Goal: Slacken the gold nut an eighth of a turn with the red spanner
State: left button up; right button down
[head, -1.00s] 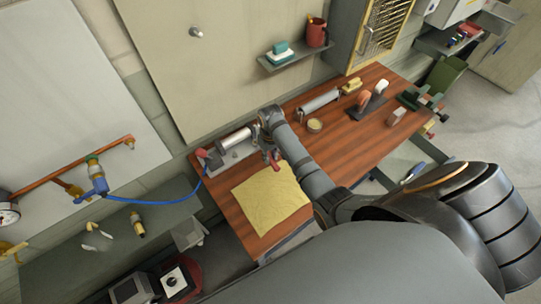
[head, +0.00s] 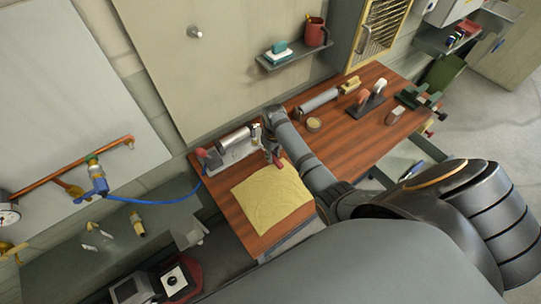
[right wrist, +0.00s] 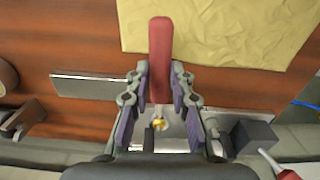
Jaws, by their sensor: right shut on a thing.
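The red spanner (right wrist: 160,60) is held between the purple-padded fingers of my right gripper (right wrist: 159,95); its red handle points up in the right wrist view. In the head view a bit of red (head: 278,160) shows below my right gripper (head: 273,150). The gold nut (right wrist: 160,122) shows small, just beyond the spanner's grey end and between the fingers. I cannot tell whether the spanner's jaw sits around the nut or only beside it. My left gripper is not in the head view.
A yellow cloth (head: 270,198) lies on the wooden bench (head: 340,140) in front of the gripper. A silver cylinder on a plate (head: 234,142) stands to its left. A round tin (head: 313,125) and another cylinder (head: 320,101) lie to the right.

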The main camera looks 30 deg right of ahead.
jog(key=shift+w+d+n, duration=0.1)
jog(key=shift+d+n, duration=0.25)
jog(key=shift+n, duration=0.05)
jog(key=shift+w+d+n, duration=0.2)
jog(key=shift+d+n, duration=0.35)
jog(key=shift+w+d+n, duration=0.2)
jog(key=shift+d+n, duration=0.3)
jog(key=shift+n, duration=0.05)
jog(key=shift+w+d+n, duration=0.65)
jog(key=shift+d+n, duration=0.3)
jog(key=shift+n, duration=0.25)
jog(key=shift+s+a+r+m, duration=0.1)
jog(key=shift+s+a+m, duration=0.1)
jog(key=shift+a+m, duration=0.1)
